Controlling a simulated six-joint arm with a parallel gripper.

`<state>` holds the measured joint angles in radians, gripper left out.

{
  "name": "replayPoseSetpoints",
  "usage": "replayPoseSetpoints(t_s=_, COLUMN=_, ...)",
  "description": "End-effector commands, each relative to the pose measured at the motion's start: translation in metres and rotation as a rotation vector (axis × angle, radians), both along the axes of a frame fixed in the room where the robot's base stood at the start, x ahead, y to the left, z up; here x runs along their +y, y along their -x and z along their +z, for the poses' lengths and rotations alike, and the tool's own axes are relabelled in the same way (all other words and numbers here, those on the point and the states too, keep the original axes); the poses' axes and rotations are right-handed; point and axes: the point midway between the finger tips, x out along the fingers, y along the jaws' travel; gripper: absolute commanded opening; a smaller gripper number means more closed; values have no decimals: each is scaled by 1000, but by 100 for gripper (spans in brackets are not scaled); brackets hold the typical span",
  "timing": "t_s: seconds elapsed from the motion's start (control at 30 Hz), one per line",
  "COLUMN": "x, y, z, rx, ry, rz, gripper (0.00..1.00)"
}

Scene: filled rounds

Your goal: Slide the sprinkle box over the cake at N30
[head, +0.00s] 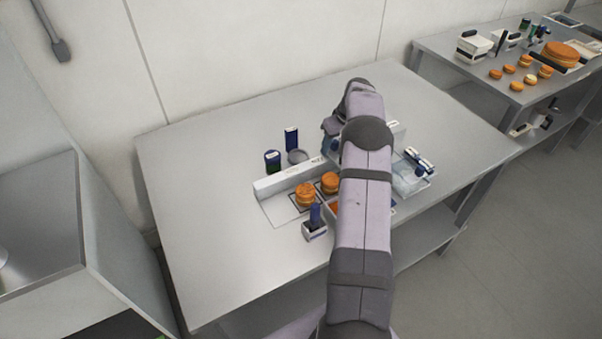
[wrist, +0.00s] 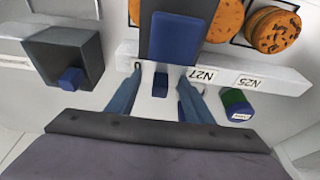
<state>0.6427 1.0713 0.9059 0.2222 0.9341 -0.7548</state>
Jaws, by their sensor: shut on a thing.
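My gripper (wrist: 158,95) is shut, its two fingers either side of a small blue part. Beyond the fingers is a dark grey piece with a blue face (wrist: 175,37), which I take to be the held sprinkle box; its lower end is not clear. In the head view my arm hides the fingertips. Orange cakes stand in a row, at the left (head: 305,195) and beside it (head: 329,182); speckled cakes also show in the wrist view (wrist: 272,30). Labels N27 and N25 read upside down on the white rail (wrist: 130,50). No N30 label is readable.
A grey box with a blue knob (wrist: 63,45) is left in the wrist view. A small blue-handled box (head: 315,230) stands before the cakes. Jars (head: 272,160) stand behind the rail. A clear tray (head: 410,180) lies right. The table's left side is clear.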

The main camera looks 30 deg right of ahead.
Motion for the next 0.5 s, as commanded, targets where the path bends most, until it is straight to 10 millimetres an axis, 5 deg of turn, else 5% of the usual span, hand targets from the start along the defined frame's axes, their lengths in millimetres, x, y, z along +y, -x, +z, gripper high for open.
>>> replayPoseSetpoints(t_s=0.5, x=-24, y=-1, z=1, rx=-4, ry=2, rz=-1, gripper=34)
